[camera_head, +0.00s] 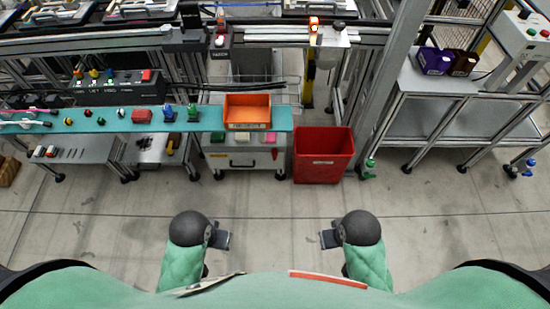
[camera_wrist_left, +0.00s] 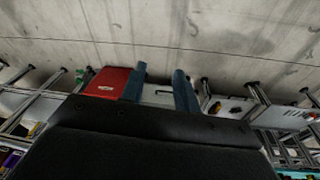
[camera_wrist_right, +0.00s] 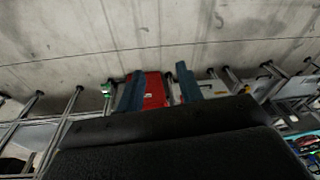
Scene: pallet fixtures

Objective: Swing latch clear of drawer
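The drawer (camera_head: 230,160) is a pale grey front with a dark handle, under the teal shelf in the head view. A small red piece (camera_head: 281,148) at its right edge looks like the latch; it is too small to tell how it lies against the drawer. My left gripper (camera_head: 228,240) is in front of the bench, well apart from the drawer, and its two fingers stand apart and empty in the left wrist view (camera_wrist_left: 158,76). My right gripper (camera_head: 324,238) is to the right, also apart from everything, with its fingers spread and empty in the right wrist view (camera_wrist_right: 158,80).
A red bin (camera_head: 323,154) stands on the floor just right of the drawer. An orange tray (camera_head: 247,111) sits on the teal shelf (camera_head: 215,118) above it. A metal post (camera_head: 390,85) rises farther right. The floor (camera_head: 275,215) between me and the bench is clear.

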